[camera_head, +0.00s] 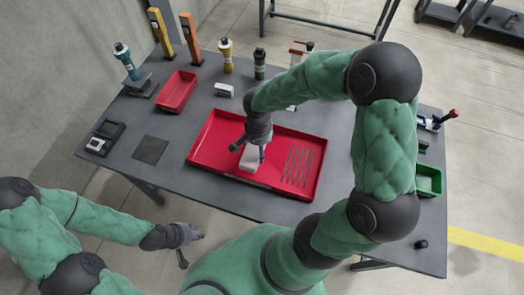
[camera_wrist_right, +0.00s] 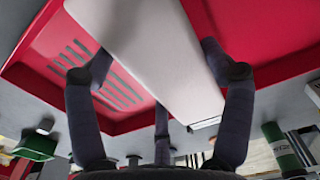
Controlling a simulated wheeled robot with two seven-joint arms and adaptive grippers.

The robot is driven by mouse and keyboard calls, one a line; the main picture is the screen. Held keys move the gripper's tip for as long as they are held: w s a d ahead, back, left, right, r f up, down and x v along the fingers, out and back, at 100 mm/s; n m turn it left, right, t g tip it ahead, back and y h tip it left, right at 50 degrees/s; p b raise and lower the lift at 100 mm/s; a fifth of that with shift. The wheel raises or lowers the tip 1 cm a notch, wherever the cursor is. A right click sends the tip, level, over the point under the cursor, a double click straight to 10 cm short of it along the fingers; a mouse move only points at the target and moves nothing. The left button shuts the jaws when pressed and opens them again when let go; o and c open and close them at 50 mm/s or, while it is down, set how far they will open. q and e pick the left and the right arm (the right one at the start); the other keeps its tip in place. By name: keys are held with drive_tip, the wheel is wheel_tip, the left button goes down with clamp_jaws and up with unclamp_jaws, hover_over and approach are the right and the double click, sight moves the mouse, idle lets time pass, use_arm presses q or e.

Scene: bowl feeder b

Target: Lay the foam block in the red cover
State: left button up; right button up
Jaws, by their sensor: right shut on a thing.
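The red cover (camera_head: 215,150) is a wide shallow tray shape with several slots at its right end, lying in the middle of the grey table. The foam block (camera_head: 248,160) is white and sits between the fingers of my right gripper (camera_head: 252,153), inside the cover's outline, left of the slots. In the right wrist view the pale block (camera_wrist_right: 150,50) lies between the dark fingers (camera_wrist_right: 160,85), with the red cover (camera_wrist_right: 215,30) behind it. I cannot tell whether the block touches the cover's floor. My left gripper (camera_head: 190,245) is open and empty, off the table's front edge.
A smaller red bin (camera_head: 177,91), a white box (camera_head: 224,90) and several bottles, including a yellow one (camera_head: 227,56), stand along the back. A dark square mat (camera_head: 150,149) lies left of the cover. A green bin (camera_head: 429,180) is at the right.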

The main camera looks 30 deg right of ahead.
drive_tip(key=shift+w+d+f, duration=0.15)
drive_tip(key=shift+d+f, duration=0.25)
drive_tip(key=shift+f, duration=0.15)
drive_tip(key=shift+w+d+f, duration=0.15)
drive_tip(key=shift+d+f, duration=0.25)
drive_tip(key=shift+f, duration=0.1)
drive_tip(key=shift+w+f+b, duration=0.1)
drive_tip(key=shift+f+b, duration=0.7)
drive_tip(key=shift+f, duration=0.75)
drive_tip(key=shift+f, duration=0.1)
drive_tip(key=o, duration=0.4)
drive_tip(key=shift+f, duration=0.1)
drive_tip(key=o, duration=0.3)
drive_tip(key=shift+o, duration=0.2)
drive_tip(key=shift+r, duration=0.4)
wheel_tip(320, 180, up, 12)
drive_tip(key=p, duration=0.3)
drive_tip(key=shift+f+p, duration=0.2)
drive_tip(key=shift+p, duration=0.15)
